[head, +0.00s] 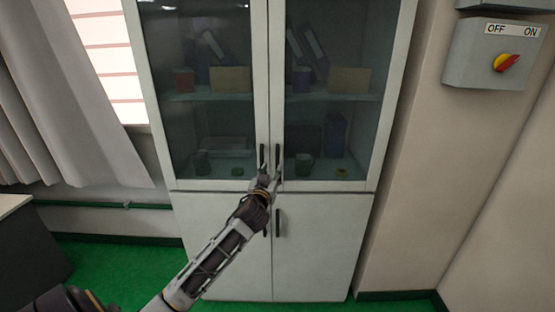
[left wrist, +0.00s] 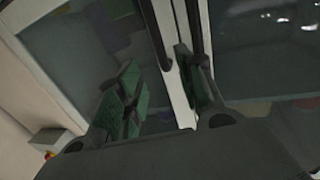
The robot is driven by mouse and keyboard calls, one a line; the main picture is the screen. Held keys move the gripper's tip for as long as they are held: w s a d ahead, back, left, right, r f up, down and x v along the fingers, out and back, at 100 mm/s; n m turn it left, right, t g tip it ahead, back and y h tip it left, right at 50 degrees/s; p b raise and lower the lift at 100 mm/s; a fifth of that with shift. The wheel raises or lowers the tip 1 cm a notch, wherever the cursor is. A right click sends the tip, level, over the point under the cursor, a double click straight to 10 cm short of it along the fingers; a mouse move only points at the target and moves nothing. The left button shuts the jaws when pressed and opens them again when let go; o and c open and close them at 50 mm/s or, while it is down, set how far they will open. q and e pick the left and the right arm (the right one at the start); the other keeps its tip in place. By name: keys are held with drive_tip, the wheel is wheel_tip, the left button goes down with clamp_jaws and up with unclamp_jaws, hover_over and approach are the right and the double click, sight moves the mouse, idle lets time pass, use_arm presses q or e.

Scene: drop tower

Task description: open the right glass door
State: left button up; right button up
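The right glass door (head: 330,120) of the white cabinet is shut, flush with the left glass door (head: 205,130). Its dark vertical handle (head: 278,156) is beside the left door's handle (head: 262,155) at the middle seam. My left gripper (head: 270,174) is at the lower ends of these handles. In the left wrist view its two green-padded fingers (left wrist: 157,88) are spread apart. There the right door's handle (left wrist: 155,38) reaches down between them, and the left door's handle (left wrist: 194,28) is by the other finger. I cannot tell whether a finger touches either handle. My right gripper is out of view.
Below are solid white lower doors (head: 320,245) with dark handles. A grey switch box (head: 495,55) with a red and yellow knob is on the wall at right. A curtain (head: 60,110) hangs at left. The green floor (head: 110,265) shows around the cabinet base.

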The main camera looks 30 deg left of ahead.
sight(277, 160)
use_arm(q)
drive_tip(key=p+x, duration=0.1)
drive_tip(key=x, duration=0.3)
drive_tip(key=shift+w+a+r, duration=0.1)
drive_tip(key=shift+w+a, duration=0.1)
drive_tip(key=shift+w, duration=0.15)
drive_tip(key=shift+x, duration=1.45)
drive_tip(key=shift+p+x, duration=0.55)
drive_tip(key=shift+x, duration=1.25)
drive_tip(key=c, duration=0.7)
clamp_jaws()
